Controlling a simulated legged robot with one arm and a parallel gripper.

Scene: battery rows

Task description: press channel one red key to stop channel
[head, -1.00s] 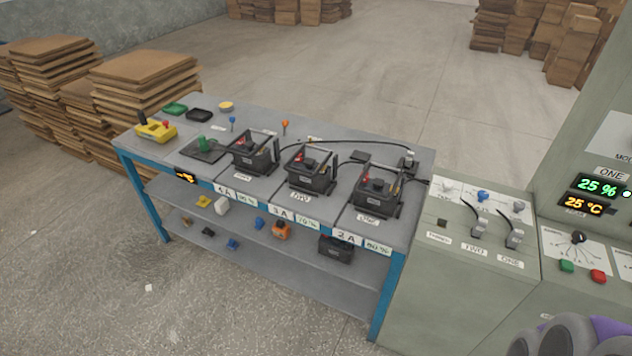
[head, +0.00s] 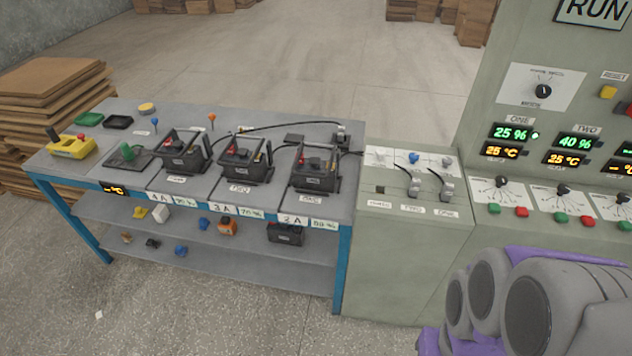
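The control panel (head: 505,112) stands at the right. Its channel ONE display (head: 510,133) reads 25 % in green with a lit green dot, and 25 °C in orange below. Under it are a black dial (head: 502,182), a green key (head: 493,209) and the channel one red key (head: 522,212). Channel TWO shows 40 % (head: 575,142), with its own green key (head: 561,218) and red key (head: 588,222). Nothing touches the channel one red key. Grey and purple parts of my arm fill the lower right. My gripper's fingertips are not visible.
A blue-legged bench (head: 330,215) at the left holds several black batteries, including one labelled ONE (head: 316,172). A grey cabinet with two plugged connectors (head: 447,188) joins bench and panel. Cardboard stacks (head: 50,85) stand behind.

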